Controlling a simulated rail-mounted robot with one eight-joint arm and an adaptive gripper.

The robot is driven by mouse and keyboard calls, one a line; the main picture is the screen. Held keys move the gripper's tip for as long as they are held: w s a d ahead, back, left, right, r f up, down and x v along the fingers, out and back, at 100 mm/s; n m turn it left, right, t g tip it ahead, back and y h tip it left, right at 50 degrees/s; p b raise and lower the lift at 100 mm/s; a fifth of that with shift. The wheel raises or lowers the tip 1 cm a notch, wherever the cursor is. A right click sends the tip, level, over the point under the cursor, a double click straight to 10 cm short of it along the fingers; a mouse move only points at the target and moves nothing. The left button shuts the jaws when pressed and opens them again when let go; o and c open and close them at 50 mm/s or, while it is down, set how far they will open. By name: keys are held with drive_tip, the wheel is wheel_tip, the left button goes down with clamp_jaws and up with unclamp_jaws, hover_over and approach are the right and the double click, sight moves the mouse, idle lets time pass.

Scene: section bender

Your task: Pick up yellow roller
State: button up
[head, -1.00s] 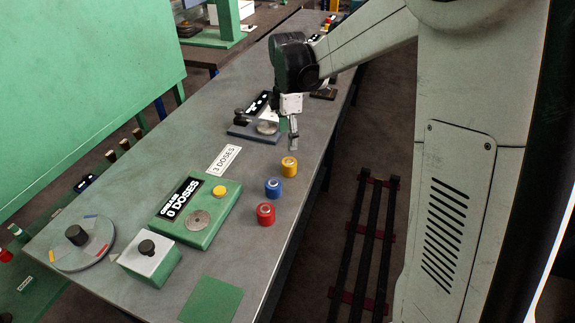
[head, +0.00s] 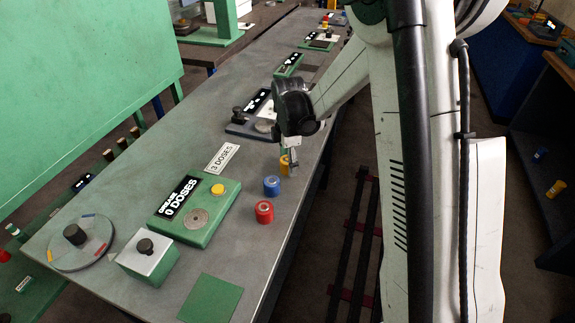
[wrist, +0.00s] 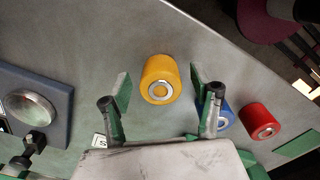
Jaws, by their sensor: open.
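The yellow roller (head: 284,165) stands upright on the grey bench near its right edge, partly hidden by my gripper (head: 289,158) in the head view. In the wrist view the yellow roller (wrist: 160,80) lies between the two open fingers of my gripper (wrist: 160,90), with a gap on each side. Nothing is held. The blue roller (head: 272,186) stands just nearer than the yellow one. In the wrist view the blue roller (wrist: 214,112) is partly hidden behind the right finger.
The red roller (head: 264,211) stands beyond the blue one, toward the near end of the bench. A plate device (head: 248,120) stands behind. Bare bench surrounds the rollers.

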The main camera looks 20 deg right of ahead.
clamp_jaws()
idle(0.4)
